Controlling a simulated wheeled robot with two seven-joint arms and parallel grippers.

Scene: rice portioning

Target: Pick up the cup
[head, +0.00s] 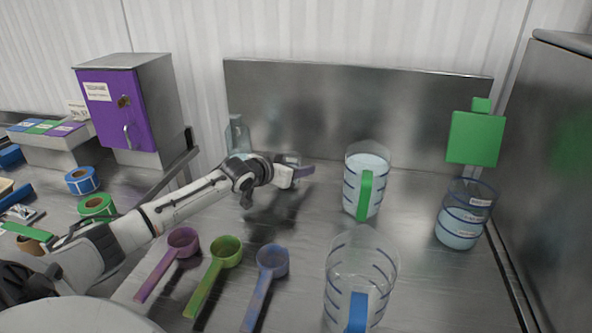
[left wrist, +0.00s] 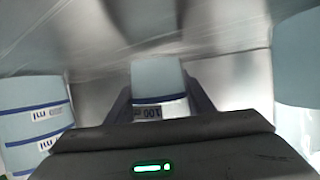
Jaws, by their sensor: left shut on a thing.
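The cup is a small clear beaker (head: 292,159) toward the back of the steel table, left of the tall measuring jug. My left gripper (head: 299,172) is shut on it and partly hides it in the head view. In the left wrist view the cup (left wrist: 155,78) stands between the two dark fingers, with a blue band and a "100" label low on its side. I cannot tell whether its base touches the table. My right gripper is not in view.
A filled jug with green handle (head: 366,192), an empty jug with blue handle (head: 357,312) and a labelled container (head: 464,215) stand to the right. Purple (head: 183,243), green (head: 227,250) and blue (head: 272,262) scoops lie in front. A clear bottle (head: 237,135) stands behind my arm.

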